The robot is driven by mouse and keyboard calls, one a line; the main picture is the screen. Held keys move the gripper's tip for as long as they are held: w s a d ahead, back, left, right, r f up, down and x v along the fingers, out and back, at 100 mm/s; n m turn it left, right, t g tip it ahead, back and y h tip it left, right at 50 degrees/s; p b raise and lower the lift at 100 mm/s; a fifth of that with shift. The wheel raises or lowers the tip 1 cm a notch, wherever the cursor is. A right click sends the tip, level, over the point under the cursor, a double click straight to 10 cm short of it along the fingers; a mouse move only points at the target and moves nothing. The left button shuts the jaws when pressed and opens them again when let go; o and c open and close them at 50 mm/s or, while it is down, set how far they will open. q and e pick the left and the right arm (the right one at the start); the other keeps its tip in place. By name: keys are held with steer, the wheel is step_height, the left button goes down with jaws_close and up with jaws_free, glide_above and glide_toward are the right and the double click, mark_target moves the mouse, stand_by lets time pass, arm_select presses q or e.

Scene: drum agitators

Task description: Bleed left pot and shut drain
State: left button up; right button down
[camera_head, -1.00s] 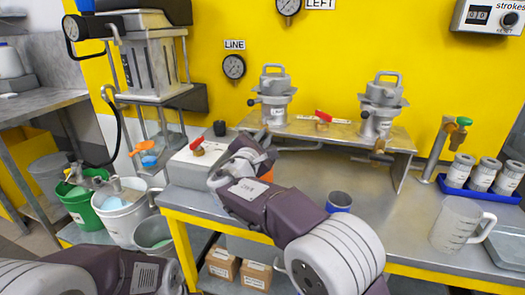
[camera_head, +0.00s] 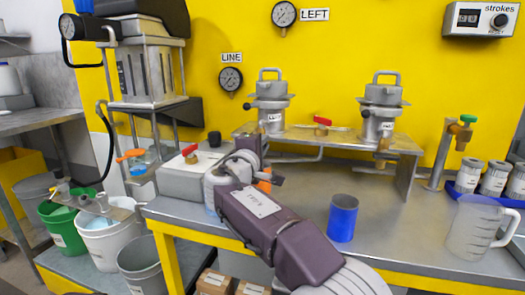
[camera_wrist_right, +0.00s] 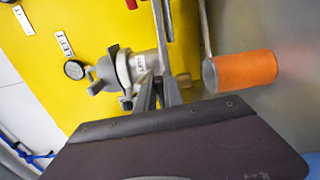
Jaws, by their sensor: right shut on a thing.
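The left pot (camera_head: 270,100) is a grey metal pot with a top handle and a "LEFT" label, on the raised metal shelf. It also shows sideways in the wrist view (camera_wrist_right: 125,72). My right gripper (camera_wrist_right: 158,92) is at the pot's lower end, where its drain is. Its jaws are shut on a small part there, apparently the drain handle, though the fingers hide most of it. In the head view my wrist covers the drain. An orange cup (camera_head: 265,182) stands below, partly hidden by my wrist; it is also in the wrist view (camera_wrist_right: 245,70). My left gripper is out of view.
The right pot (camera_head: 382,108) stands on the same shelf, with a red lever (camera_head: 322,121) between the pots. A blue cup (camera_head: 343,218) and a clear jug (camera_head: 474,228) stand on the bench. Another red lever (camera_head: 190,153) tops the pale box. Buckets stand lower left.

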steer(key=shift+f+m, duration=0.15)
steer(key=shift+m, duration=0.15)
stand_by(0.4)
steer(key=c, duration=1.5)
jaws_free()
steer(key=shift+o, duration=0.2)
steer(key=v, duration=0.9)
